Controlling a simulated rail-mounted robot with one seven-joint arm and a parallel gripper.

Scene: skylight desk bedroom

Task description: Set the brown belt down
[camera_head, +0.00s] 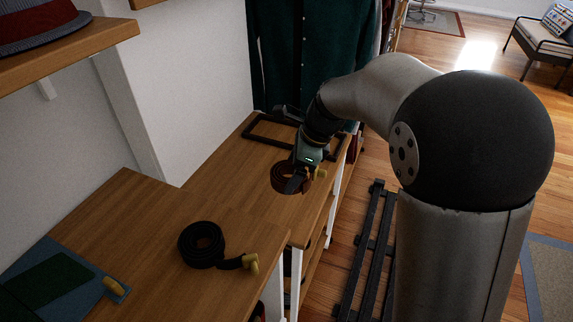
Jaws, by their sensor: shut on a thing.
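The brown belt (283,177) is a rolled coil with a brass-coloured buckle, at the far section of the wooden bench top. My gripper (297,183) points down over the coil and is shut on it. The fingers hide part of the belt. I cannot tell whether the coil touches the wood or hangs just above it.
A black coiled belt (201,245) with a brass buckle lies on the nearer wooden top (130,220). A dark frame (262,138) lies behind my gripper. Dark green clothing (305,60) hangs at the back. A blue-green item (60,280) lies front left. Bare wood separates the belts.

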